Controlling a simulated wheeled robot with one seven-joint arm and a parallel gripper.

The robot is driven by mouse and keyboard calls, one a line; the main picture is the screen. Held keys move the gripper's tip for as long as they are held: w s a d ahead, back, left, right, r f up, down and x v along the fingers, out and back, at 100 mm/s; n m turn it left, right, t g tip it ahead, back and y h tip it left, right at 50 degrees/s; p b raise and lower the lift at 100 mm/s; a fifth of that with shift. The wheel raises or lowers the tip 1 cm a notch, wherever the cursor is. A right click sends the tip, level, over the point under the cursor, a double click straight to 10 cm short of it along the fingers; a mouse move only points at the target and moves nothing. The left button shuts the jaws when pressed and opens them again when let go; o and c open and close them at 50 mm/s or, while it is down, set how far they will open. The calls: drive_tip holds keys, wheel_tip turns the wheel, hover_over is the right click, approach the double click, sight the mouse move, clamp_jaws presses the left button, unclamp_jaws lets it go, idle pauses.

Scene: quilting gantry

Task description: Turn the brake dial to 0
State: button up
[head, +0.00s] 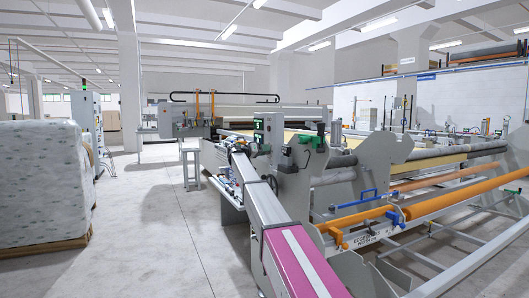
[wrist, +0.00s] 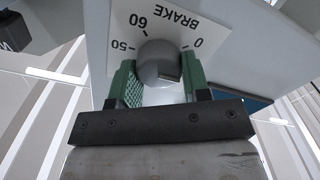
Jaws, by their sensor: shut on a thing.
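The brake dial (wrist: 158,60) is a round grey knob on a white scale plate (wrist: 178,22) in the wrist view. The plate reads BRAKE, upside down in the picture, with marks 50 at left, 60 at upper left and 0 at upper right. My gripper (wrist: 160,78) has green padded fingers, one on each side of the knob, and is shut on it. I cannot make out a pointer on the knob, so its setting is unclear. In the head view I cannot pick out the dial or my gripper with certainty.
The quilting gantry (head: 330,165) with its rollers fills the right of the head view. An orange roller (head: 465,199) lies at right. A wrapped bale (head: 42,185) on a pallet stands at left. The floor (head: 150,225) between is clear.

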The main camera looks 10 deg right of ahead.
drive_tip(key=shift+w+f+n, duration=0.1)
drive_tip(key=shift+n, duration=2.05)
drive_tip(key=shift+w+f+n, duration=0.1)
drive_tip(key=shift+n, duration=2.05)
drive_tip(key=shift+a, duration=0.1)
drive_tip(key=o, duration=0.9)
drive_tip(key=shift+o, duration=0.2)
drive_tip(key=shift+s, duration=0.1)
drive_tip(key=v, duration=1)
drive_tip(key=shift+a, duration=0.4)
drive_tip(key=shift+s+r, duration=0.1)
